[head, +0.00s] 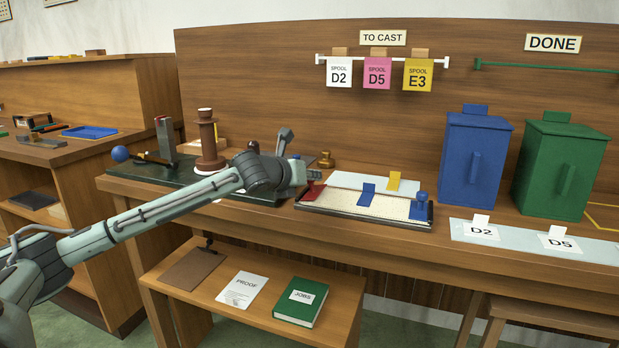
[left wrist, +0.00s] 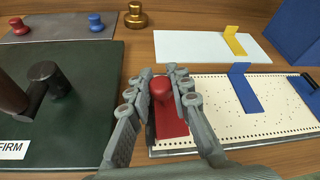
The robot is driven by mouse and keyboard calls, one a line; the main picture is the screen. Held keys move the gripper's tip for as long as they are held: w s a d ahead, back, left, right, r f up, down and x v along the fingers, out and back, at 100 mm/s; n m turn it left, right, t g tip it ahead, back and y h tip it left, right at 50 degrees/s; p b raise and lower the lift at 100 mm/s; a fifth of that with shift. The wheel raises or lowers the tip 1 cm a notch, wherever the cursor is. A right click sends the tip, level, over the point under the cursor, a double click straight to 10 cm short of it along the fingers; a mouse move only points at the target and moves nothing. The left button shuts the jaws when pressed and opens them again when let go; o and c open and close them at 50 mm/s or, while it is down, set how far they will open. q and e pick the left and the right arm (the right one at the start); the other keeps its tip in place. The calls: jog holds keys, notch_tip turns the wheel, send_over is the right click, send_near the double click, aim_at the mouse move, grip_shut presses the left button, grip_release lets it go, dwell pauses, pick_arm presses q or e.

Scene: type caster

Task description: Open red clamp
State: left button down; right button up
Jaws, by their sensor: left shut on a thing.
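The red clamp (head: 312,191) is at the left end of the pale dotted bed (head: 345,202) on the bench. In the left wrist view the clamp shows as a red knob (left wrist: 161,88) above a flat red plate (left wrist: 171,122). My left gripper (head: 308,173) reaches over the bed's left end from the left. In the left wrist view its fingers (left wrist: 162,80) are closed around the red knob, one on each side. Part of the clamp is hidden by the gripper in the head view. My right gripper is in neither view.
A blue clamp (head: 421,206) stands at the bed's right end, with a blue tab (head: 367,194) on the bed. A yellow tab (head: 393,180) stands behind. A dark green machine base (left wrist: 70,110) lies left; blue (head: 472,160) and green (head: 561,168) cabinets stand right.

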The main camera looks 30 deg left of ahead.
pick_arm(q)
jog(key=shift+a, duration=0.15)
jog(key=n, duration=0.1)
jog(key=a+n+h, duration=0.1)
jog(key=shift+s+a+f+n+t, duration=0.1)
jog(key=shift+s+a+n+t, duration=0.1)
jog(key=shift+n+t, duration=0.15)
jog(key=shift+s+a+f+n+t+h, duration=0.15)
jog(key=shift+a+n+t+h, duration=0.3)
jog(key=shift+n, duration=0.35)
jog(key=shift+a+f+n+t+h, duration=0.1)
jog(key=shift+a+n+t+h, duration=0.1)
jog(key=shift+n+h, duration=0.45)
jog(key=c, duration=1.4)
grip_release()
jog(key=shift+o, duration=0.2)
notch_tip(320, 180, up, 10)
